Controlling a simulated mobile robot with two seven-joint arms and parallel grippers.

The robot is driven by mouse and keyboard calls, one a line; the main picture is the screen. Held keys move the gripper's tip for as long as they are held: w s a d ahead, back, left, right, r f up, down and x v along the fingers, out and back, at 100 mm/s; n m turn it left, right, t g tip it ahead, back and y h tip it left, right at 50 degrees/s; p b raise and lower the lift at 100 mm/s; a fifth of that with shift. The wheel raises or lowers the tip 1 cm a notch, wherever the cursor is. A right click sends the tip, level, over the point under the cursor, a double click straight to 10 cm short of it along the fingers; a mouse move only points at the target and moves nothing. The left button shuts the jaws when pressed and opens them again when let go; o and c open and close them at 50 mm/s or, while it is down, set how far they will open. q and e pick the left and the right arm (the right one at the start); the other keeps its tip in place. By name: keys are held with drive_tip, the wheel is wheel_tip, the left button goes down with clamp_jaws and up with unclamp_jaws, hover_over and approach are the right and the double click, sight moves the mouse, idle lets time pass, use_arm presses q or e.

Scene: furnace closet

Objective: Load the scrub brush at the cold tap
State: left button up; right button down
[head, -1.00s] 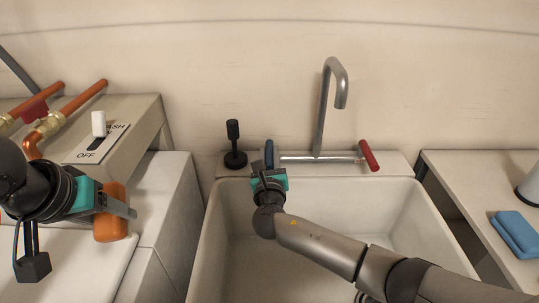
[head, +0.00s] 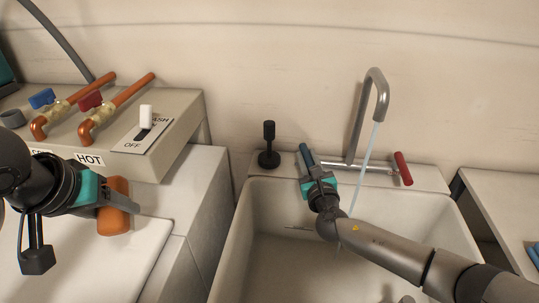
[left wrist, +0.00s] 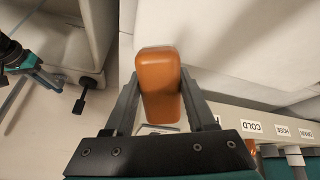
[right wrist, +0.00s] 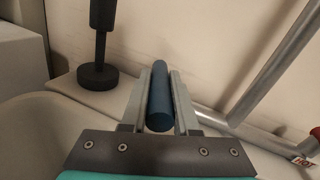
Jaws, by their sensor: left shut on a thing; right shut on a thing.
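The faucet spout (head: 372,90) stands behind the sink, and a thin stream of water (head: 362,170) falls from it. My right gripper (head: 311,168) is shut on the blue cold tap handle (head: 304,152); the blue handle (right wrist: 159,95) also shows between the fingers in the right wrist view. The red hot tap handle (head: 403,168) is at the right of the faucet. My left gripper (head: 116,203) is shut on an orange-brown block-like thing (left wrist: 160,85), likely the scrub brush's body, held above the white surface at left. Its bristles are not visible.
The white sink basin (head: 240,270) is below the faucet. At left is a washer box with a white switch (head: 146,116) and valves. A counter (head: 505,200) is at right.

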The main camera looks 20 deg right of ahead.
use_arm(q)
drive_tip(key=shift+a, duration=0.2)
use_arm(e)
drive_tip(key=c, duration=0.7)
unclamp_jaws()
use_arm(q)
wheel_tip(320, 180, up, 2)
drive_tip(key=shift+r+p, duration=0.1)
drive_tip(key=shift+p, duration=1)
use_arm(e)
drive_tip(key=s, duration=0.4)
drive_tip(key=s+a, duration=0.1)
drive_tip(key=s, duration=0.7)
drive_tip(key=shift+a, duration=0.2)
